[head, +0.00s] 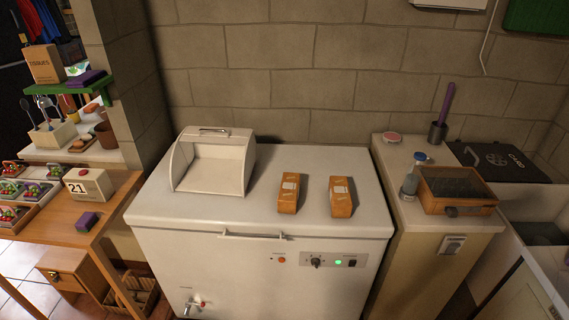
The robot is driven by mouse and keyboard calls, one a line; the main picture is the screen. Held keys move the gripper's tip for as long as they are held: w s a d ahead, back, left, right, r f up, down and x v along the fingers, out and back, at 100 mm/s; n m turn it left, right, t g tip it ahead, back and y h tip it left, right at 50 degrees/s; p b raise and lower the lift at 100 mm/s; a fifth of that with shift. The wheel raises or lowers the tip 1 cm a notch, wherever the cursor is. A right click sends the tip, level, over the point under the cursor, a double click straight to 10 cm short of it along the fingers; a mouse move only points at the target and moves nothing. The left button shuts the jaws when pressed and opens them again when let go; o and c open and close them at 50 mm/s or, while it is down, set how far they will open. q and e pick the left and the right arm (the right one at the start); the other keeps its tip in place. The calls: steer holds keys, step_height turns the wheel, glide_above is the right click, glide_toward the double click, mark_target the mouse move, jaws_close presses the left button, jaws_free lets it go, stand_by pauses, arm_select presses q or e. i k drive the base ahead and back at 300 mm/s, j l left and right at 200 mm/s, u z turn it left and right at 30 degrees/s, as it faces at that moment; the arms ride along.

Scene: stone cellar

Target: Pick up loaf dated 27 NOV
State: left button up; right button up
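Two loaves in orange-brown wrappers with pale labels lie side by side on the white chest freezer (258,213). The left loaf is here (287,205) and the right loaf is here (341,207). The print on both labels is too small to read, so I cannot tell which is dated 27 NOV. An open, empty white bread bin (216,163) stands to their left on the freezer lid. Neither of my grippers shows in the head view.
A wooden table (125,195) with a block calendar reading 21 (91,186) is at the left. A stone wall (330,75) stands behind. The freezer's front-left top is clear.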

mark_target(340, 197)
steer(key=i+l+u, duration=0.1)
steer(key=l, duration=0.2)
steer(key=i+l+u, duration=0.15)
steer(key=l, duration=0.15)
steer(key=i+l+u, duration=0.1)
steer(key=l, duration=0.25)
steer(key=i+l+u, duration=0.15)
steer(key=l, duration=0.2)
